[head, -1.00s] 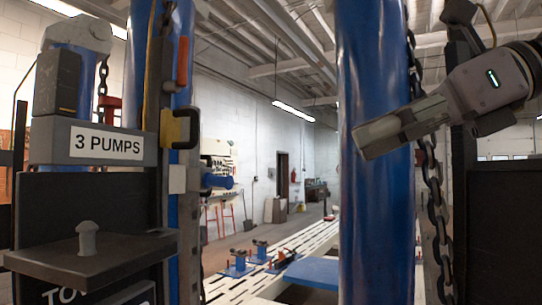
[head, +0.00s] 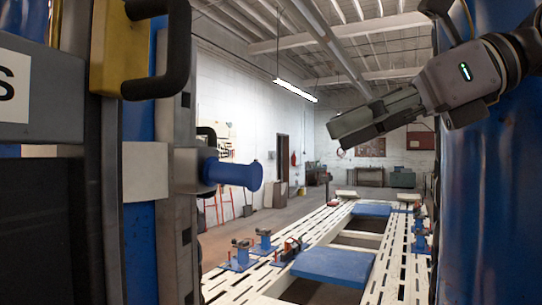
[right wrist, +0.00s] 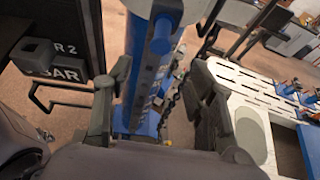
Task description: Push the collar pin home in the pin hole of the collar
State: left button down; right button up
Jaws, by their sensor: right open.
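A blue pin with a flanged end (head: 235,174), which looks like the collar pin, sticks out to the right from a grey block-like collar (head: 186,172) on the blue post in the head view. A length of its shank shows outside the collar. The pin hole itself is hidden. My right gripper (head: 340,132) is to the right of the pin and a little higher in the picture, apart from it. In the right wrist view its two fingers (right wrist: 160,75) are spread with nothing held between them. My left gripper is not in view.
A yellow block with a black handle (head: 110,45) sits above the collar. A large blue column (head: 490,180) stands at the right. A white slotted frame bench (head: 390,275) with blue pads and clamps lies beyond. The space between pin and right gripper looks clear.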

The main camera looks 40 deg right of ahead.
jog(key=p, duration=0.1)
send_near(259, 166)
jog(key=w+a, duration=0.2)
jog(key=x, duration=0.2)
jog(key=p+x, duration=0.1)
jog(key=x, duration=0.2)
jog(key=shift+w+d+f+p, duration=0.3)
jog(key=shift+f+p, duration=0.1)
jog(key=shift+f, duration=0.1)
jog(key=p+x, duration=0.1)
jog(key=x, duration=0.2)
jog(key=shift+a+f, duration=0.1)
jog(key=shift+a, duration=0.05)
jog(key=shift+w+a+f, duration=0.25)
jog(key=shift+w+a, duration=0.05)
jog(key=shift+w, duration=0.25)
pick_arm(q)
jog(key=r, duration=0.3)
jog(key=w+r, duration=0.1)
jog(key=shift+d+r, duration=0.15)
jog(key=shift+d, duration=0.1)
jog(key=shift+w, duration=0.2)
pick_arm(e)
jog(key=shift+s, duration=0.1)
jog(key=shift+c, duration=0.5)
jog(key=c, duration=0.4)
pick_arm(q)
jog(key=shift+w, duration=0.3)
pick_arm(e)
grip_shut()
